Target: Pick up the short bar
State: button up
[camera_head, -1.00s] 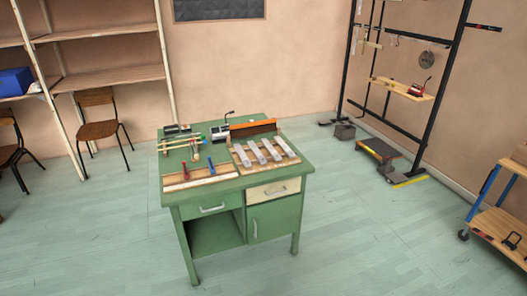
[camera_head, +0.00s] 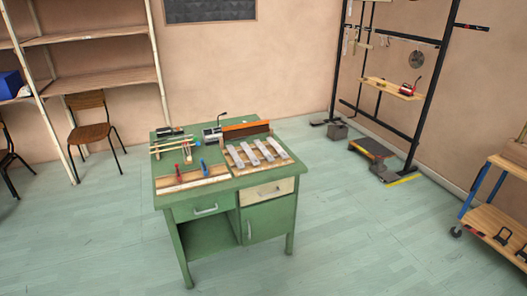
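Several pale grey metal bars lie side by side on a wooden board (camera_head: 243,170) on top of the green workbench (camera_head: 222,191). From left to right they look slightly different in length; the rightmost bar (camera_head: 277,148) looks shortest, but at this distance I cannot be sure. The leftmost bar (camera_head: 235,156) lies at the board's left side. The bars lie apart with gaps between them. My gripper is not in view.
A chair (camera_head: 90,131) stands left, a black rack (camera_head: 428,85) right. The floor in front is clear.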

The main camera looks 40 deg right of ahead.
aim_at(268, 155)
jog(key=z, duration=0.05)
jog(key=i, duration=0.95)
jog(key=u, duration=0.05)
